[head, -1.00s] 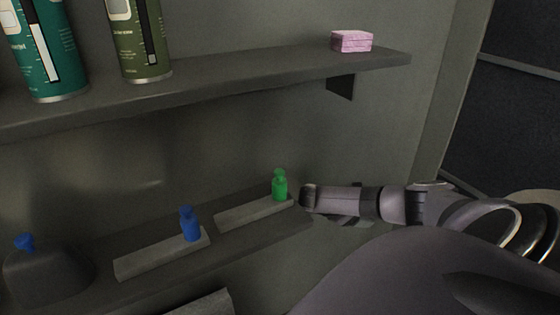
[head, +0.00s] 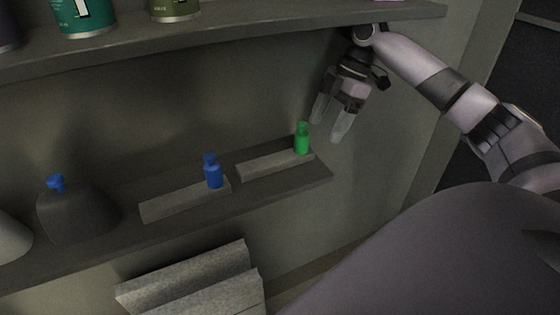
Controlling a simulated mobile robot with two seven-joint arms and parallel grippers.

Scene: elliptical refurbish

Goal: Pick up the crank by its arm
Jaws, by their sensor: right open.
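Two crank-like pieces lie on the lower shelf; I cannot tell which one is meant. One is a grey bar (head: 270,165) with a green peg (head: 302,138) standing at its right end. The other is a grey bar (head: 180,204) to its left, with a blue peg (head: 212,171) at its right end. My right gripper (head: 331,117) hangs with its pale fingers pointing down, spread open and empty. In the picture it is just above and right of the green peg, with no clear contact. My left gripper is out of view.
The lower shelf (head: 270,197) ends just right of the green peg. A dark rounded body (head: 78,218) with a blue knob stands at left. The upper shelf (head: 250,37) holds cans and overhangs near my right arm. Rough grey slabs (head: 190,277) show below.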

